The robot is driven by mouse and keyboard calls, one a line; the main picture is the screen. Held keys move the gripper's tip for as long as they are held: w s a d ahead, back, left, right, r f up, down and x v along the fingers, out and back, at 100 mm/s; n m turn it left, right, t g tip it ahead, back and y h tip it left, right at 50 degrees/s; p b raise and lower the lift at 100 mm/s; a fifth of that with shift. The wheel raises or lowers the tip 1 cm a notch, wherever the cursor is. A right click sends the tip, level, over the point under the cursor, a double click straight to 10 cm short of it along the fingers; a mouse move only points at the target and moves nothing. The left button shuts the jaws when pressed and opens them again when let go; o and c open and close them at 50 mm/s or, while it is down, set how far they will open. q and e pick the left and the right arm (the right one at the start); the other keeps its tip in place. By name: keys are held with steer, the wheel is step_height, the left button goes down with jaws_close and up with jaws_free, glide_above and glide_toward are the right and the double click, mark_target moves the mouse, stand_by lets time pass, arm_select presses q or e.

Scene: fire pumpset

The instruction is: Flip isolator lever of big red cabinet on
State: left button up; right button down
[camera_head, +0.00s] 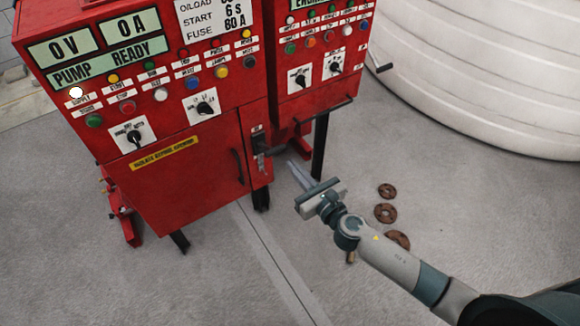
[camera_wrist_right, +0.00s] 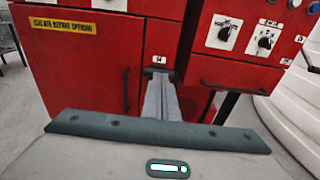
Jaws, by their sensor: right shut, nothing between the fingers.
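The big red cabinet (camera_head: 190,188) fills the left of the head view, and its front shows in the wrist view (camera_wrist_right: 85,65). Its isolator lever (camera_head: 272,150) is a black handle on a dark plate, on the narrow panel right of the door. In the head view it sticks out to the right, roughly level. My right gripper (camera_head: 291,164) is shut and empty, its fingertips just right of and slightly below the lever. In the wrist view the shut fingers (camera_wrist_right: 160,80) cover most of the isolator; contact cannot be told. My left gripper is not in view.
A smaller red cabinet (camera_head: 308,98) with a black bar handle adjoins on the right, above a black leg. A white ribbed tank (camera_head: 480,70) stands at the upper right. Several rusty discs (camera_head: 385,213) lie on the grey floor. The floor in front is otherwise clear.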

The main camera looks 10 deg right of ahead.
steer(key=shift+s+d+r, duration=0.2)
steer(key=shift+s+r, duration=0.45)
steer(key=shift+s+d+r, duration=0.2)
steer(key=shift+s+r, duration=0.4)
steer(key=shift+s+d+r, duration=0.2)
steer(key=shift+s+r, duration=0.45)
steer(key=shift+f, duration=0.1)
